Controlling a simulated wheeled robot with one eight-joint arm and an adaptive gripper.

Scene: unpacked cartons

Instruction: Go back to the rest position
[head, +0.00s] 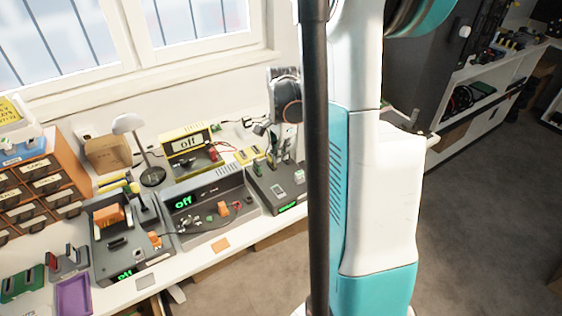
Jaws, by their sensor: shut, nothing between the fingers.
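My gripper is not visible in the head view. The task names no object.
A white workbench (205,262) under the window holds several devices reading "off", including a yellow-framed one (166,141). A desk lamp (152,176), drawer cabinet (40,195) and purple tray (73,296) stand there. Grey floor (480,215) is open at right, before shelving (490,85).

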